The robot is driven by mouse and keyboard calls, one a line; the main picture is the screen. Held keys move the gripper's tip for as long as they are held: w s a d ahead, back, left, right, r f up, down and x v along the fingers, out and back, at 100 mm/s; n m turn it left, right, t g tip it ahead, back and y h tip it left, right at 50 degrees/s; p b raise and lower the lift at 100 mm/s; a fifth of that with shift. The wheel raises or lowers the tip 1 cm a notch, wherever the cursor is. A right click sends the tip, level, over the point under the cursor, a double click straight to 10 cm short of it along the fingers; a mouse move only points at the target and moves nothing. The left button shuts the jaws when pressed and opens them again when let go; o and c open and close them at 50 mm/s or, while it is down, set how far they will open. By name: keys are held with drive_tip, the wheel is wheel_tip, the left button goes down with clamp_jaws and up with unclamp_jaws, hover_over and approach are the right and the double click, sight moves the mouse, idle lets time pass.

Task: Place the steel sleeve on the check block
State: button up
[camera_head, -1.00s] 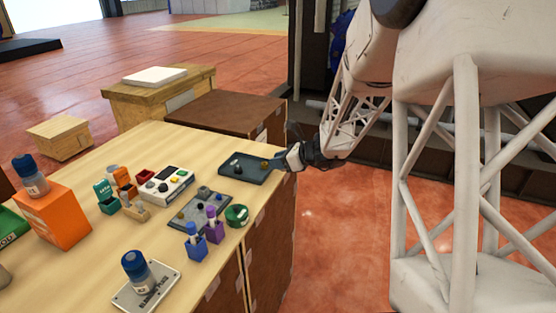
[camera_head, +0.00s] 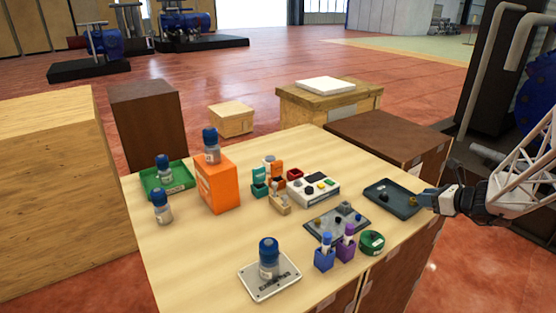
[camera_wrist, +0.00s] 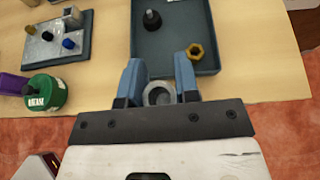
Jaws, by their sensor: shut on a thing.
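My gripper (camera_wrist: 158,72) is shut on the steel sleeve (camera_wrist: 158,94), a short grey ring between its two blue fingers in the wrist view. They are at the near edge of the dark tray (camera_wrist: 143,40). In the head view my gripper (camera_head: 436,201) is at the tray's right end (camera_head: 378,200), and the sleeve cannot be made out there. The check block cannot be told for sure; a grey plate with several coloured pegs (camera_head: 318,230) lies left of the tray, and it also shows in the wrist view (camera_wrist: 42,50).
The tray holds a black knob (camera_wrist: 152,20) and a brass nut (camera_wrist: 195,51). A green round container (camera_head: 372,242) and blue (camera_head: 324,259) and purple (camera_head: 345,250) holders stand near the plate. A white button box (camera_head: 318,190) and orange block (camera_head: 217,186) stand farther left.

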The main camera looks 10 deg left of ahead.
drive_tip(key=w+a+r+n+g+y, duration=0.1)
drive_tip(key=w+a+r+n+g, duration=0.15)
drive_tip(key=w+a, duration=0.75)
wheel_tip(320, 180, up, 8)
drive_tip(key=n+g+y, duration=0.2)
drive_tip(key=n+g, duration=0.2)
hover_over(266, 157)
drive_tip(key=shift+w, duration=0.1)
drive_tip(key=shift+f, duration=2.5)
drive_tip(key=shift+f, duration=2.5)
drive_tip(key=shift+f, duration=0.2)
